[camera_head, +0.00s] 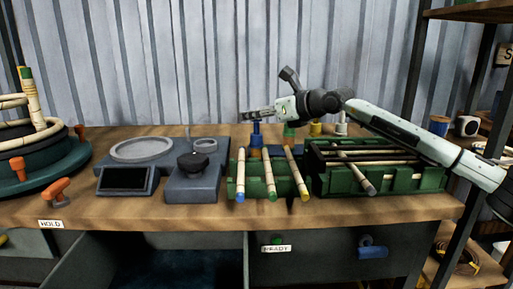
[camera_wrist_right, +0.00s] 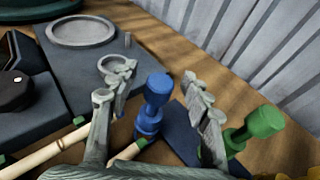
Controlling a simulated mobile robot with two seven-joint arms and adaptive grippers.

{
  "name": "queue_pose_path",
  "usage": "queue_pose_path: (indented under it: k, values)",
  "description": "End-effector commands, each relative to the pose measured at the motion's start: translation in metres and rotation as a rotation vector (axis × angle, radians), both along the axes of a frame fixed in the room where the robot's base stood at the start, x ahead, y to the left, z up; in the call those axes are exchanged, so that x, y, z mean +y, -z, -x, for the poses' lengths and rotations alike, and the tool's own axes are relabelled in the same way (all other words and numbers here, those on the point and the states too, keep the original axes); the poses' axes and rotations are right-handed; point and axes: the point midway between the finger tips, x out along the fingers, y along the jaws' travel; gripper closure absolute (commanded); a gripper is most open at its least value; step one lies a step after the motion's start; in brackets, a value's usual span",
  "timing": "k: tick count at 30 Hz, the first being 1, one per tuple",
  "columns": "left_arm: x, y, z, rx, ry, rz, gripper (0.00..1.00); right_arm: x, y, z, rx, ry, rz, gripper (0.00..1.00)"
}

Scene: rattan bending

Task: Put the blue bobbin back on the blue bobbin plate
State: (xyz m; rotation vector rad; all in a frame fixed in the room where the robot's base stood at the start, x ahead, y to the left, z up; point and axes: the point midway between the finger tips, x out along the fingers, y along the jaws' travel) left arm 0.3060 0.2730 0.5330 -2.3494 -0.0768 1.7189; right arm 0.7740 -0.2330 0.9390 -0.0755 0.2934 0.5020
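The blue bobbin (camera_head: 256,134) stands behind the green rattan rack on the bench. In the right wrist view the blue bobbin (camera_wrist_right: 154,103) shows upright between the two fingers of my right gripper (camera_wrist_right: 158,112). There is a gap on both sides, so the gripper is open. In the head view my right gripper (camera_head: 258,115) is just above the bobbin's top. A flat dark blue plate (camera_wrist_right: 184,136) lies right beside the bobbin in the wrist view. I cannot tell whether the bobbin's base rests on it. My left gripper is not in view.
A green bobbin (camera_wrist_right: 256,130) stands close to my right finger; it also shows in the head view (camera_head: 289,130). Yellow (camera_head: 316,128) and white (camera_head: 341,124) bobbins stand further right. Rattan sticks lie on the green rack (camera_head: 258,186) in front. A grey device (camera_head: 196,180) is at left.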

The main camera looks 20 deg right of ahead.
Motion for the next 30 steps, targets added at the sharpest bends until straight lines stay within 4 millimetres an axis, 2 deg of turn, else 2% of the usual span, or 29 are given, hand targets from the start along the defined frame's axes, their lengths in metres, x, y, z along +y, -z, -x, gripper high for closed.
queue_pose_path:
  k: [1, 9, 12, 25, 30]
  values:
    - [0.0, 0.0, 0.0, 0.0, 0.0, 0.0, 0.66, 0.0, 0.0, 0.0, 0.0, 0.0, 0.0, 0.57]
    - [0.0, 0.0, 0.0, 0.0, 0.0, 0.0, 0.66, 0.0, 0.0, 0.0, 0.0, 0.0, 0.0, 0.91]
    - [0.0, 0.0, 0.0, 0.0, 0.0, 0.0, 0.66, 0.0, 0.0, 0.0, 0.0, 0.0, 0.0, 1.0]
    - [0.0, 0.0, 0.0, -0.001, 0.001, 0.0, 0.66, 0.0, -0.002, 0.0, -0.001, 0.0, 0.0, 1.0]
    - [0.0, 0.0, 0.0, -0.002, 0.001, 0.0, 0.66, 0.0, -0.014, 0.0, -0.003, 0.0, -0.001, 1.0]
